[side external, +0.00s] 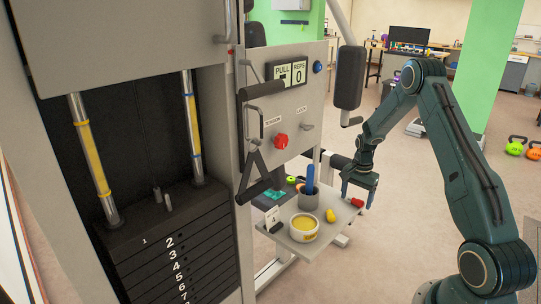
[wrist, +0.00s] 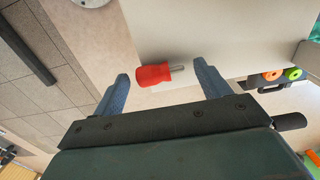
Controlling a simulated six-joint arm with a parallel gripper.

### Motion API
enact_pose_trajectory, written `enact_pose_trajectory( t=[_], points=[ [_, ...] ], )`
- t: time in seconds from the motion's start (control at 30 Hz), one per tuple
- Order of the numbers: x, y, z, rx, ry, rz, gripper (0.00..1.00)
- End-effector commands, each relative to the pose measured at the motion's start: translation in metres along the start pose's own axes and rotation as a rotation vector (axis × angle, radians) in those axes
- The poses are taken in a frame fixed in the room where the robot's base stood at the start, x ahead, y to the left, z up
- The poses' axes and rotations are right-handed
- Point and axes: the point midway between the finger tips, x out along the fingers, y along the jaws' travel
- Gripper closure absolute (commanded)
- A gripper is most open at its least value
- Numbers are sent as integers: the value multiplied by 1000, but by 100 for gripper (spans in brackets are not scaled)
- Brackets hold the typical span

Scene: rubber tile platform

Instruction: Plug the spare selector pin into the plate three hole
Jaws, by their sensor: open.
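The spare selector pin, with a red handle and a short metal shaft (wrist: 156,75), lies on the pale shelf near its edge. It also shows as a small red shape (side external: 357,202) in the side view. My gripper (side external: 359,191) is open above that shelf edge. In the wrist view its two fingers are apart, one on each side of the pin, with the handle towards the left finger and the shaft towards the right. I cannot tell whether they touch it. Plate three (side external: 176,266) is in the numbered weight stack at left; its hole is not clear to see.
The shelf (side external: 298,244) also carries a bowl with yellow contents (side external: 303,228), a grey cup (side external: 309,200) holding something blue, a yellow object (side external: 331,215) and a number card (side external: 272,218). A black handle (side external: 262,172) hangs between the shelf and the stack.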

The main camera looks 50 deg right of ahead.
Motion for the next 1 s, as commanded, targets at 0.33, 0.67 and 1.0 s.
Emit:
enact_pose_trajectory(
  t=[0.33, 0.67, 1.0],
  points=[
    [-22, -1, 0, 0, 2, -2, 25],
    [-75, -1, -1, 0, 3, -3, 25],
    [-124, -1, 0, 0, 1, -2, 25]
  ],
)
